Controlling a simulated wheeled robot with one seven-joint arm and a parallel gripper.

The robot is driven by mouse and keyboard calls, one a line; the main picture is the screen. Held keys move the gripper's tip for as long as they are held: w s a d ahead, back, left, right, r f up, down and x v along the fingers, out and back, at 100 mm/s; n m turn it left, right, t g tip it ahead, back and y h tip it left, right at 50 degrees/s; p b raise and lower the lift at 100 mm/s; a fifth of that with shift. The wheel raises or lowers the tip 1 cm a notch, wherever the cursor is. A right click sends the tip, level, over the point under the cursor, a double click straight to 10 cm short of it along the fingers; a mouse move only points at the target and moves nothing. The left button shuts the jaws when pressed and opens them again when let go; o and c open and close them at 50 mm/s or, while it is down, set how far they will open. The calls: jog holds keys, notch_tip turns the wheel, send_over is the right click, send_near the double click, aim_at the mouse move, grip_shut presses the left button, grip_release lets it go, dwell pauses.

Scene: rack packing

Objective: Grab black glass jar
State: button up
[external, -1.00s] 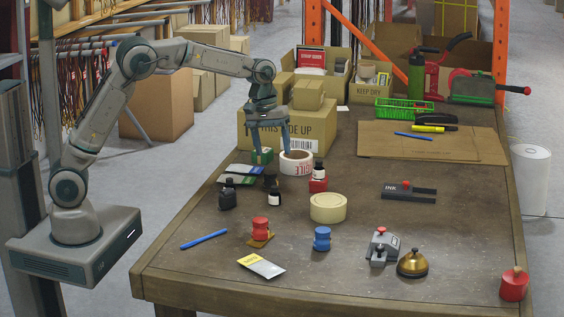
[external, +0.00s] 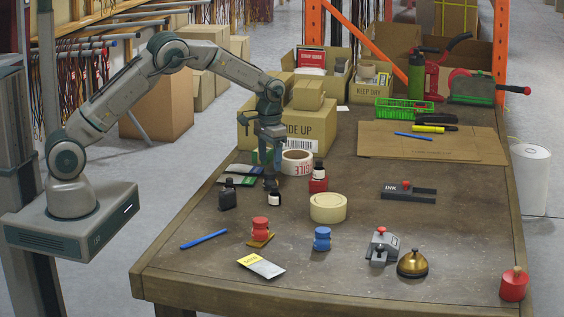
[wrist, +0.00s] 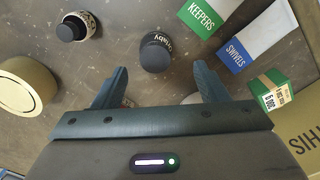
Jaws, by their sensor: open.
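Small dark jars stand on the table in the external view. One black jar (external: 228,199) is at the left, and a black jar with a white label (external: 274,199) stands to its right. In the wrist view, a dark lettered jar (wrist: 156,55) stands beyond the gap between my fingers, and a black-capped jar with a pale label (wrist: 77,27) is at upper left. My gripper (external: 270,158) is open and empty, pointing down behind the jars; its fingers also show in the wrist view (wrist: 160,85).
A cream tape roll (external: 328,208) is nearer the front. A green box (wrist: 270,92) and flat packets (wrist: 262,37) lie beside the gripper. A carton (external: 318,131) stands behind.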

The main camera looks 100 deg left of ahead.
aim_at(270, 172)
jog(key=shift+w+d+f+p, duration=0.1)
jog(key=shift+f+p, duration=0.1)
jog(key=shift+f, duration=0.85)
jog(key=shift+s+d+f+p, duration=0.1)
jog(key=shift+f+p, duration=0.15)
jog(key=shift+f, duration=0.75)
jog(key=shift+w+d+f+p, duration=0.1)
jog(key=shift+f+p, duration=0.1)
jog(key=shift+f, duration=0.85)
jog(key=c, duration=1.2)
